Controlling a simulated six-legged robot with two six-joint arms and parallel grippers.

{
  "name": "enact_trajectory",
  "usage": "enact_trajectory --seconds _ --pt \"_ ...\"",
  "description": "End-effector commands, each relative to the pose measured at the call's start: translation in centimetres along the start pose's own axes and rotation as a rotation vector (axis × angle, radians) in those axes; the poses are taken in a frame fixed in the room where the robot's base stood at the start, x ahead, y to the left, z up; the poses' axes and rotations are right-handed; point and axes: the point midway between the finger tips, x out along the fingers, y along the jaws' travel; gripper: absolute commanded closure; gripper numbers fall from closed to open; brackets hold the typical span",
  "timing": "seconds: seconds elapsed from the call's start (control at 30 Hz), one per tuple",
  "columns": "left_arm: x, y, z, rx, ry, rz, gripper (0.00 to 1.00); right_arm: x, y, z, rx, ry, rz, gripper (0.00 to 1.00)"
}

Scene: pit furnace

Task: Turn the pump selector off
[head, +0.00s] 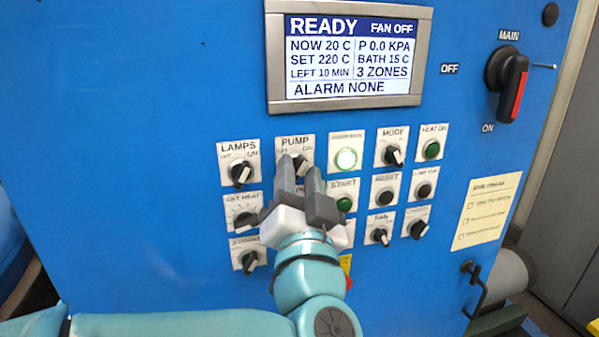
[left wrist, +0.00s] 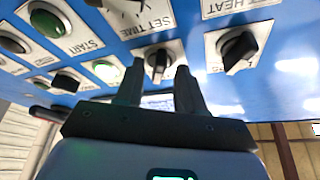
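The pump selector (head: 301,166) is a black knob on a white plate marked PUMP, in the top row of the blue panel. My left gripper (head: 300,165) reaches up to it from below, with one grey finger on each side of the knob. In the left wrist view, the selector (left wrist: 158,64) stands between the two fingertips (left wrist: 160,75). The fingers are apart, and blue panel and white plate show between them and the knob. I cannot tell whether either finger touches it. The fingers partly hide the plate and the knob in the head view. My right gripper is not in view.
The lamps selector (head: 241,172) is close on the left, and a lit green lamp (head: 346,159) on the right. The set heat knob (head: 245,218) and start button (head: 344,203) sit lower. The display (head: 347,55) reads READY. A red-black main switch (head: 512,88) juts out at upper right.

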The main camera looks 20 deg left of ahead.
Motion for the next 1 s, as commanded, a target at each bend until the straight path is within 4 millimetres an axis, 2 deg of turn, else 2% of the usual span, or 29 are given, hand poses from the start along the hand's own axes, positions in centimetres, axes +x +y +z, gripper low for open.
enact_trajectory --seconds 0.17,0.2,0.27,0.3,0.33,0.67,1.0 --pt "0.0 0.0 0.0 0.0 0.0 0.001 0.62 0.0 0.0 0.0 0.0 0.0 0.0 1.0" --pt "0.0 0.0 0.0 0.0 0.0 0.001 0.65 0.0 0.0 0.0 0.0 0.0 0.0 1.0" --pt "0.0 0.0 0.0 0.0 0.0 0.0 0.84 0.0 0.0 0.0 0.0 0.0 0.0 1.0" --pt "0.0 0.0 0.0 0.0 0.0 0.0 0.97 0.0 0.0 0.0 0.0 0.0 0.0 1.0" --pt "0.0 0.0 0.0 0.0 0.0 0.0 1.0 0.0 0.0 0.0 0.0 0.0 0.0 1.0" --pt "-0.1 0.1 0.2 -0.022 -0.001 -0.009 1.0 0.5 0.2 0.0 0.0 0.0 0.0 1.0" --pt "-0.2 0.5 0.5 -0.205 0.0 -0.084 1.0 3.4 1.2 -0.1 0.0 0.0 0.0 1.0"
